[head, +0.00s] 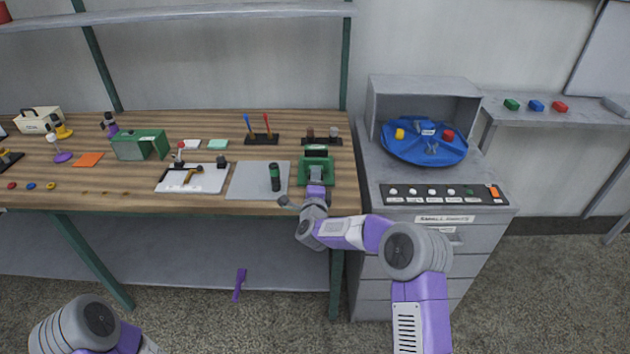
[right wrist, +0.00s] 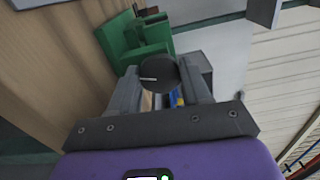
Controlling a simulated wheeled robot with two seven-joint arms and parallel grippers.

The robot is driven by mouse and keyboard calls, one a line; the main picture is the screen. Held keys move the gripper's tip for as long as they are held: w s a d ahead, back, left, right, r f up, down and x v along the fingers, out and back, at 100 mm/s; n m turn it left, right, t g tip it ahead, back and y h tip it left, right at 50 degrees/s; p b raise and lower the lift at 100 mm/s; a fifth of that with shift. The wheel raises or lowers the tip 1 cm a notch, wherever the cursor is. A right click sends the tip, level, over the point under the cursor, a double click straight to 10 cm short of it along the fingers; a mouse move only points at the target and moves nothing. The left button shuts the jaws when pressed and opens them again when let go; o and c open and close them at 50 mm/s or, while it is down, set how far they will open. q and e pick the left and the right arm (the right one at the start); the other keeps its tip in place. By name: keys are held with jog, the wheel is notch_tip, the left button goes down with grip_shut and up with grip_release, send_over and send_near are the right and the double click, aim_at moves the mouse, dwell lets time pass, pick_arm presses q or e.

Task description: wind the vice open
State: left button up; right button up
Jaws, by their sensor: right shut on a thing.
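The green vice (head: 317,168) stands at the right front of the wooden bench. It also shows in the right wrist view (right wrist: 135,42), just beyond the fingers. My right gripper (head: 316,187) is at the front of the vice. In the right wrist view its two grey fingers (right wrist: 160,88) are shut on the dark round vice handle (right wrist: 158,73), which has a pale mark on its face. The opening between the vice jaws cannot be judged. Part of my left arm shows at the bottom left, but its gripper is out of view.
A grey mat (head: 248,181) with a dark green cylinder (head: 274,177) lies left of the vice. A dark rack (head: 322,141) stands behind it. To the right, a grey cabinet (head: 432,248) carries a blue round tray (head: 402,151) and a switch panel (head: 445,194). A purple object (head: 240,284) shows below the bench.

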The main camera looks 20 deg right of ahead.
jog(key=n, duration=0.5)
jog(key=shift+n, duration=0.3)
jog(key=n, duration=0.4)
jog(key=shift+f, duration=0.1)
jog(key=n+p, duration=0.1)
jog(key=n, duration=0.4)
jog(key=n+p, duration=0.1)
jog(key=n, duration=0.3)
jog(key=shift+d+n, duration=0.1)
jog(key=shift+n, duration=0.2)
jog(key=n+p, duration=0.1)
jog(key=n, duration=0.3)
jog(key=shift+p, duration=0.3)
jog(key=n+p, duration=0.1)
jog(key=n, duration=0.5)
jog(key=shift+s, duration=0.1)
jog(key=n+p, duration=0.1)
jog(key=n, duration=0.7)
jog(key=shift+d+n, duration=0.1)
jog(key=shift+n, duration=0.2)
